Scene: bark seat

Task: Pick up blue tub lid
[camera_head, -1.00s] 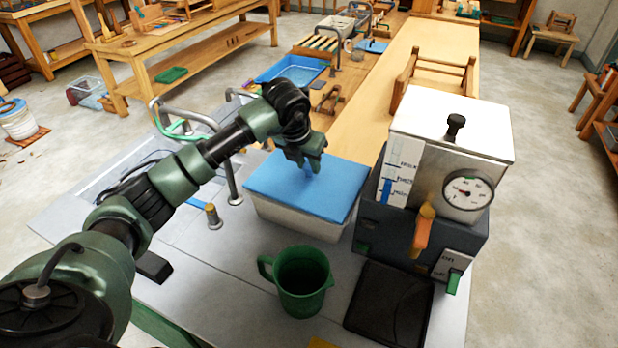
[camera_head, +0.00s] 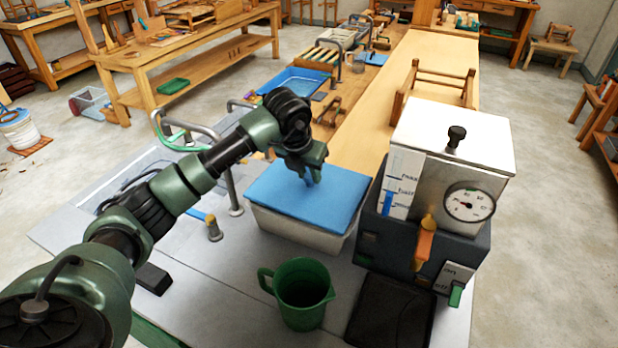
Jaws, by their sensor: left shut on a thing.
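The blue tub lid (camera_head: 335,200) lies flat on top of a whitish tub (camera_head: 290,232) on the grey counter. My left gripper (camera_head: 310,183) comes in from the left and points down at the lid's upper middle. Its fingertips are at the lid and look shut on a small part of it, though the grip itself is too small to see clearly. The lid still looks level on the tub. My right gripper is not in view.
A green jug (camera_head: 300,295) stands in front of the tub. A metal boiler with a dial (camera_head: 450,190) stands close on the right. A black tray (camera_head: 390,312) lies front right. Curved metal taps (camera_head: 232,185) rise on the left. A blue basin (camera_head: 295,80) is behind.

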